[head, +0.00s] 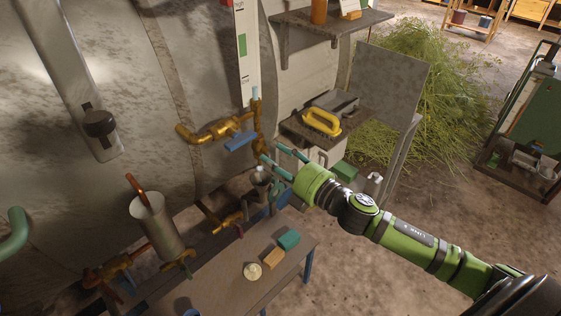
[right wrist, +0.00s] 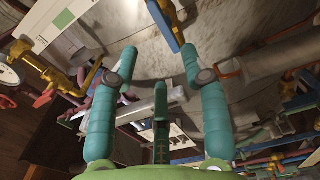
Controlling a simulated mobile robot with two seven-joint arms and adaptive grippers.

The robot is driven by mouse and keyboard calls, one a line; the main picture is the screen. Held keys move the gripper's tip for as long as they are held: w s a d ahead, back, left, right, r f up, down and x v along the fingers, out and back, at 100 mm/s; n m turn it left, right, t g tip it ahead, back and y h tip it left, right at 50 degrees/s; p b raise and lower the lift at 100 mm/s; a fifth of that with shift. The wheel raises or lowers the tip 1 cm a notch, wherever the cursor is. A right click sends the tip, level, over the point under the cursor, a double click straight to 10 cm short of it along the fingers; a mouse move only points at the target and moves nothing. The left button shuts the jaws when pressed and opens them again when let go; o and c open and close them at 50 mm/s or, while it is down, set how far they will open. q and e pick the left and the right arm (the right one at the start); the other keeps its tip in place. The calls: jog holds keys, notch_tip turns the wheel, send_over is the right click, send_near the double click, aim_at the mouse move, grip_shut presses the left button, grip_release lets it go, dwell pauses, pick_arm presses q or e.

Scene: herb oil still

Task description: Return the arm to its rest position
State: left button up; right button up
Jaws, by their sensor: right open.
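My right gripper (head: 271,156) is at the end of the green arm that comes in from the right in the head view. It is open, just below the brass valve (head: 222,129) with the blue lever (head: 239,142). A blue bar (right wrist: 166,24) shows beyond the fingertips in that view. From the pictures I cannot tell whether the fingers touch the valve. My left gripper is not identifiable in view.
A bench (head: 221,285) below holds an orange block (head: 274,258), a teal block (head: 289,239) and a pale round item (head: 252,271). A metal cylinder (head: 157,226) stands left. Open floor lies lower right.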

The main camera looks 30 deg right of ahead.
jog(key=shift+s+d, duration=0.15)
jog(key=shift+s, duration=0.25)
jog(key=s+d+f+m+g+h, duration=0.1)
jog(key=d+f+m+g+h, duration=0.2)
jog(key=f, duration=0.8)
jog(key=d+f+m+h, duration=0.2)
jog(key=d+f+m, duration=0.3)
jog(key=f, duration=0.5)
jog(key=s+d+f+m+g+h, duration=0.1)
jog(key=s+f+m+g, duration=0.1)
jog(key=s+f, duration=0.45)
jog(key=s+f+m+g+h, duration=0.1)
jog(key=s+f+m+g, duration=0.2)
jog(key=f, duration=0.7)
jog(key=s+a+f+m+g, duration=0.3)
jog(key=s+f+m, duration=0.1)
jog(key=s+f, duration=0.95)
jog(key=s+a+f+m+g, duration=0.1)
jog(key=s+a+f+g, duration=0.1)
jog(key=s, duration=0.8)
jog(key=s+a+f+m+g, duration=0.2)
jog(key=s+a+f+g, duration=0.1)
jog(key=s, duration=0.8)
jog(key=shift+s+a+f+y, duration=0.25)
jog(key=shift+a+f+y, duration=0.2)
jog(key=shift+a, duration=0.7)
